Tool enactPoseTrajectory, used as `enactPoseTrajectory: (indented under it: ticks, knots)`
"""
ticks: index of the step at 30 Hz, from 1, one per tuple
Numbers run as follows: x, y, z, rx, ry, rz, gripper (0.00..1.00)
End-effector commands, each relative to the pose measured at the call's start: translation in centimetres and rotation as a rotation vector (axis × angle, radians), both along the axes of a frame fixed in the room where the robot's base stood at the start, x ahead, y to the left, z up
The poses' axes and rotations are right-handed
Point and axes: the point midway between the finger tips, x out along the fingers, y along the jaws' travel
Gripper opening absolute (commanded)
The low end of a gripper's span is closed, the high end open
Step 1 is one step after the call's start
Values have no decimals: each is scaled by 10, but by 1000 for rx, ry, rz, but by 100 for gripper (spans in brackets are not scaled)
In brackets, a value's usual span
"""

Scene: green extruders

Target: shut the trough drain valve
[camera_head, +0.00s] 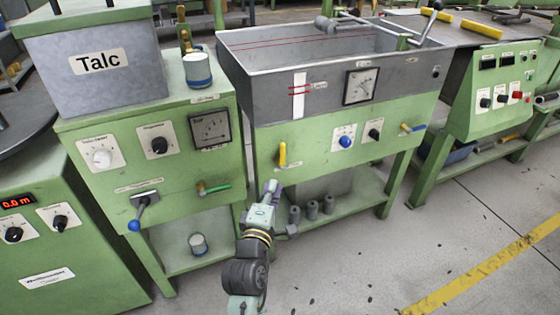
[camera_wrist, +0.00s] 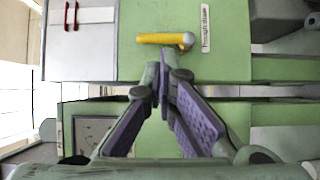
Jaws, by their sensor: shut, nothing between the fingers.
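The trough drain valve has a yellow lever (camera_head: 282,153) on the left of the green front panel under the grey trough (camera_head: 262,88). The lever points up and down in the head view. In the wrist view the yellow lever (camera_wrist: 160,38) lies sideways, with a silver-grey hub at its right end and a "Trough drain" label (camera_wrist: 206,28) beside the hub. My gripper (camera_head: 271,186) is just below the lever in the head view. In the wrist view my gripper (camera_wrist: 162,82) has its fingertips together, empty, and appears apart from the lever.
A talc cabinet (camera_head: 76,133) with a green lever (camera_head: 217,189) stands left. Grey cylinders (camera_head: 312,210) stand on the shelf below. Floor at front right is open.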

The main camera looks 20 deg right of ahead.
Motion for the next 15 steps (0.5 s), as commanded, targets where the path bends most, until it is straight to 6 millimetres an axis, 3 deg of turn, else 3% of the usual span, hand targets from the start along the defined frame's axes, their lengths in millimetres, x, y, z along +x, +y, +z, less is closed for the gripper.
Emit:
enactPoseTrajectory:
  ticks: [9,15]
  knots:
    - [59,-37,3,-2,-1,-1,0]
    - [82,-51,2,-1,0,1,0]
